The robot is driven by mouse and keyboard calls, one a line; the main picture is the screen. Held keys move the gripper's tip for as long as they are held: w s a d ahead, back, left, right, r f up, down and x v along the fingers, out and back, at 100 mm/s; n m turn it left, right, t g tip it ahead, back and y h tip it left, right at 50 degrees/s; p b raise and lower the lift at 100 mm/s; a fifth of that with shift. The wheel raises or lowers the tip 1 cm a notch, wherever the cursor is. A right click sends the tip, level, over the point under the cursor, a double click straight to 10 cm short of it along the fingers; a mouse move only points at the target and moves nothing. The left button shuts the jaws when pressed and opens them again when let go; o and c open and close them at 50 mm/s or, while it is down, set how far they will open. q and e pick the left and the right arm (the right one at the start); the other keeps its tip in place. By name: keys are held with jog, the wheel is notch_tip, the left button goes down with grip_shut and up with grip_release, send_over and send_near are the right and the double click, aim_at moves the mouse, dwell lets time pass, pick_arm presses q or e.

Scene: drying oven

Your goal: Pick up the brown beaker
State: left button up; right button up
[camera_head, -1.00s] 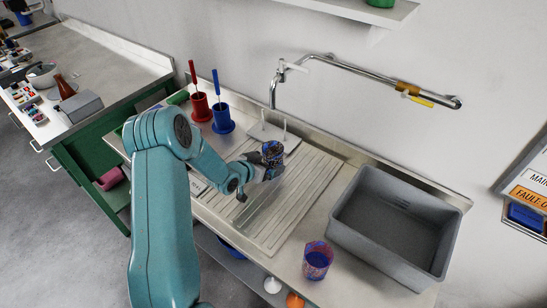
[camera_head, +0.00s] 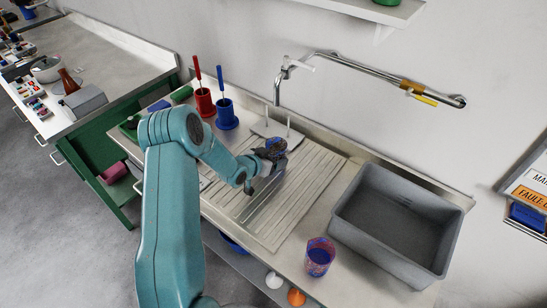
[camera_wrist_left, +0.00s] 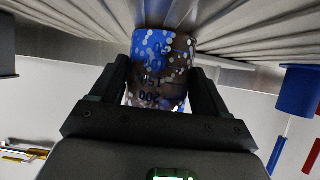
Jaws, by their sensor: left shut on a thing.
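The brown beaker (camera_head: 277,144) is at the ribbed draining board of the sink unit, near the wall. It is dark brown with blue patches and pale spots. In the left wrist view the beaker (camera_wrist_left: 160,68) sits between the two fingers, with printed volume marks on its side. My left gripper (camera_head: 272,153) is shut on it, reaching in from the left; it also shows in the left wrist view (camera_wrist_left: 160,95). The fingers hide part of the beaker in the head view. I cannot tell whether its base touches the board. My right gripper is not in view.
A red holder (camera_head: 204,103) and a blue holder (camera_head: 226,114) stand behind to the left. A tap (camera_head: 283,75) rises at the wall. A grey basin (camera_head: 398,218) and a blue-red patterned beaker (camera_head: 319,257) are to the right. The draining board (camera_head: 300,190) has free room.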

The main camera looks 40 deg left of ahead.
aim_at(275, 97)
pick_arm(q)
jog(key=shift+r, duration=0.8)
notch_tip(275, 97, up, 22)
jog(key=p, duration=0.5)
jog(key=shift+r+p, duration=0.25)
jog(key=shift+p, duration=0.15)
jog(key=shift+f, duration=0.1)
